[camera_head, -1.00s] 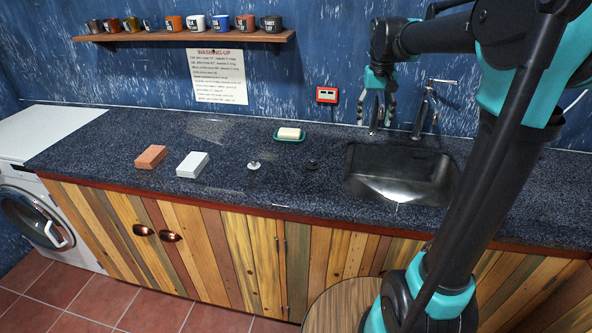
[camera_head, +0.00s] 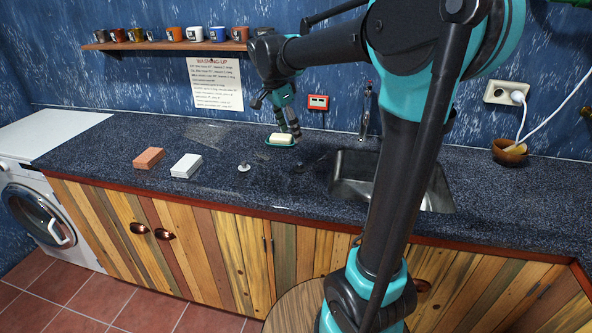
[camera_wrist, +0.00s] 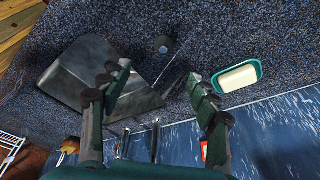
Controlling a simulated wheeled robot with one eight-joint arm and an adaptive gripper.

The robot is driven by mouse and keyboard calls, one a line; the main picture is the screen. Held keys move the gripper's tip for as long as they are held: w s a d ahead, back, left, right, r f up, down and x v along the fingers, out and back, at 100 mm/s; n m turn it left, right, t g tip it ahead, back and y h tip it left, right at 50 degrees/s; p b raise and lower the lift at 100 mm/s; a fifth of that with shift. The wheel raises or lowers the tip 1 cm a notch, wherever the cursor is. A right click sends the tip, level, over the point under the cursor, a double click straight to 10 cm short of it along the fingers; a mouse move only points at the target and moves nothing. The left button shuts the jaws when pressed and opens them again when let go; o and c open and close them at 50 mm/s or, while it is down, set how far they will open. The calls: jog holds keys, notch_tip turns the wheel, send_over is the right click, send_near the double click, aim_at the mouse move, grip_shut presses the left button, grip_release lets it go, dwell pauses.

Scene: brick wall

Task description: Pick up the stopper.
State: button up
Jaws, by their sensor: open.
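A small dark round piece, seemingly the stopper (camera_head: 298,168), lies on the dark speckled counter (camera_head: 110,150) left of the sink. In the wrist view the stopper (camera_wrist: 164,43) is a dark disc with a greyer top, beyond the fingertips. A small silver knobbed piece (camera_head: 244,168) stands farther left; I cannot tell its exact kind. My gripper (camera_head: 290,128) hangs above the counter near the soap dish, pointing down.
The steel sink (camera_head: 345,178) lies right of the stopper, with a tap (camera_head: 365,115) behind it. A teal dish (camera_wrist: 256,82) with soap (camera_wrist: 238,78) is close by. An orange brick (camera_head: 148,158) and a white block (camera_head: 187,166) lie left. A mug shelf (camera_head: 160,45) hangs above.

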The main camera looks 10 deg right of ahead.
send_over(299, 164)
jog(key=a, duration=0.1)
jog(key=f, duration=0.6)
jog(key=s+f, duration=0.1)
jog(key=f, duration=0.1)
jog(key=shift+f, duration=0.4)
jog(key=shift+w+a+x, duration=0.1)
jog(key=shift+w+x, duration=0.05)
jog(key=shift+x, duration=1.2)
jog(key=shift+w+a+x, duration=0.15)
jog(key=shift+x, duration=1.2)
jog(key=c, duration=1.2)
